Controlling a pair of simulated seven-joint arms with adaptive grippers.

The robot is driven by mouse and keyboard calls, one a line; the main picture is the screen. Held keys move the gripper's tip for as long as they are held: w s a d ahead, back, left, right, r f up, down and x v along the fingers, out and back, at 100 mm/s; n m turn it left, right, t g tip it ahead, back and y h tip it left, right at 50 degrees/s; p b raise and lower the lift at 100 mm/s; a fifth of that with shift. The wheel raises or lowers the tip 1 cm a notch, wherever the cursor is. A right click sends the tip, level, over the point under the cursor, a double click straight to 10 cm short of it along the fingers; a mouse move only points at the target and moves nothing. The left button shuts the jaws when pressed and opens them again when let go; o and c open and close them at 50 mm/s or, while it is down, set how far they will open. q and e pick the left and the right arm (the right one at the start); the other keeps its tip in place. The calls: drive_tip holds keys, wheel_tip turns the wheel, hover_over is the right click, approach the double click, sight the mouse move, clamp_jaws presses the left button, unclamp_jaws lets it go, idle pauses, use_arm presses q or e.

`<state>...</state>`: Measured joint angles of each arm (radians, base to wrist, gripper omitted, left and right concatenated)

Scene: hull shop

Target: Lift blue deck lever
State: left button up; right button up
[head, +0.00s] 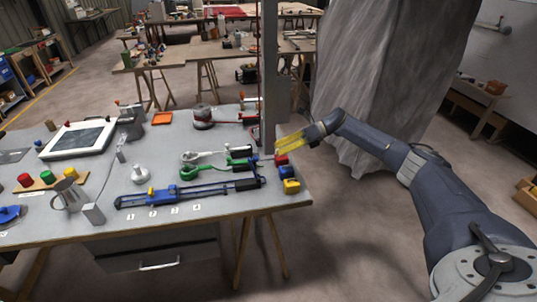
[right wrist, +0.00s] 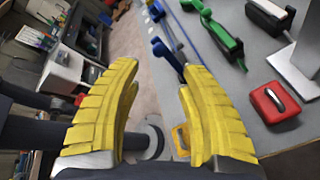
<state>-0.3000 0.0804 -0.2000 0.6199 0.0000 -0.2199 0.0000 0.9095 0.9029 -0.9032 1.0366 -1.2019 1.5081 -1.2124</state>
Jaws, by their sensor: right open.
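The blue deck lever (head: 195,191) lies along the front right part of the grey workbench, a long blue linkage with a dark end by the bench's right edge. In the right wrist view a blue lever part (right wrist: 161,48) shows beyond the fingers, partly hidden by the right-hand one. My right gripper (head: 290,143) has yellow fingers and is above the bench's right edge, behind and right of the lever and apart from it. In the right wrist view the gripper (right wrist: 160,95) is open, with nothing held between its fingers. My left gripper is in neither view.
A green lever (head: 190,173) and a white lever (head: 190,156) lie behind the blue one. Red (head: 281,160), blue (head: 287,172) and yellow (head: 291,186) blocks line the bench's right edge. A grey post (head: 269,70) rises beside my gripper. A grey draped sheet (head: 385,70) hangs behind my arm.

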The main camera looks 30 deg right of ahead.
drive_tip(key=shift+v, duration=1.75)
